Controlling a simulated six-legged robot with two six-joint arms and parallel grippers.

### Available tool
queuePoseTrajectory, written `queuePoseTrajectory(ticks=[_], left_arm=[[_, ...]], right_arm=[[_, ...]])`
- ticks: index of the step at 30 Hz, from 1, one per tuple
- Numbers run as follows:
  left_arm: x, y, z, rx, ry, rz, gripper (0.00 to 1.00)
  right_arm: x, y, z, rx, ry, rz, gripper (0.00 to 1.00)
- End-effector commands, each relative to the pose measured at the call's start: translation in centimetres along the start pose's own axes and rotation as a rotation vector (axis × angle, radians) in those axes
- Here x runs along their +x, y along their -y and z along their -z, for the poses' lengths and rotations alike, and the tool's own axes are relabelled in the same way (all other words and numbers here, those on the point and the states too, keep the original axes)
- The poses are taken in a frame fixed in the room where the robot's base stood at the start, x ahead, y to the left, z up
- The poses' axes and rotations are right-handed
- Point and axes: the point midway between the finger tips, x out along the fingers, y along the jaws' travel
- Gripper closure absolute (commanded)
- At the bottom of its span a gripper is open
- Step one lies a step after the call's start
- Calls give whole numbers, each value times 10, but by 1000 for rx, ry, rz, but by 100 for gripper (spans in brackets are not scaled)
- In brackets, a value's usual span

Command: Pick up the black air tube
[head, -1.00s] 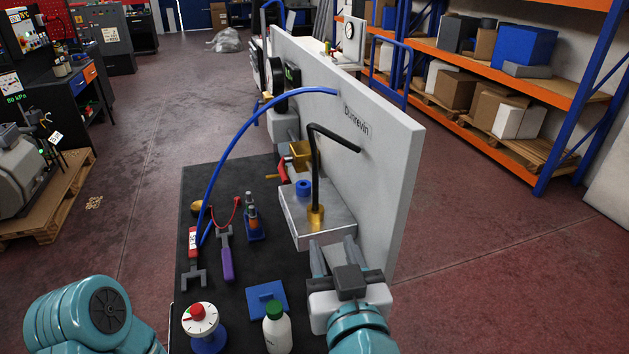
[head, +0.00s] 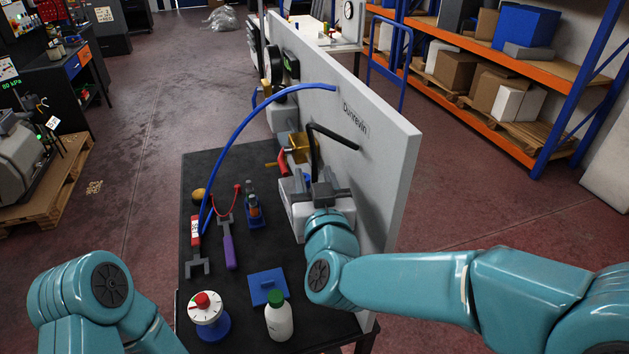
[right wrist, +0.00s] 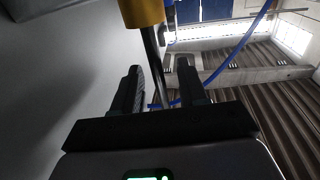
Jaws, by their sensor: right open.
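In the right wrist view the tube (right wrist: 153,50) runs down from a yellow fitting (right wrist: 141,12) and passes between the two fingers of my right gripper (right wrist: 159,68). The fingers are open, with gaps beside the tube. My left gripper is out of view; only my left arm shows.
The white panel (head: 385,165) stands close on the right of the tube. A blue tube (head: 243,125) arches on the left. A white bottle (head: 278,318), a dial (head: 208,308), a blue plate (head: 268,284) and a purple-handled tool (head: 229,248) lie on the black table (head: 215,170).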

Motion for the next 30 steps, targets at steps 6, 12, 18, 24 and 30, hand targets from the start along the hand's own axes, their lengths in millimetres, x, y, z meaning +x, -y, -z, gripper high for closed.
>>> queuePoseTrajectory(ticks=[6,12,18,24,30], left_arm=[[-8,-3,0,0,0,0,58],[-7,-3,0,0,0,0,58],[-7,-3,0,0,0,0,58],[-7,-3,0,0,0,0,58],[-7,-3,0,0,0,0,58]], right_arm=[[22,0,1,1,1,-1,58],[22,0,0,1,0,0,61],[22,0,0,0,1,0,100],[22,0,0,0,1,0,100],[22,0,10,1,-2,-1,100]])
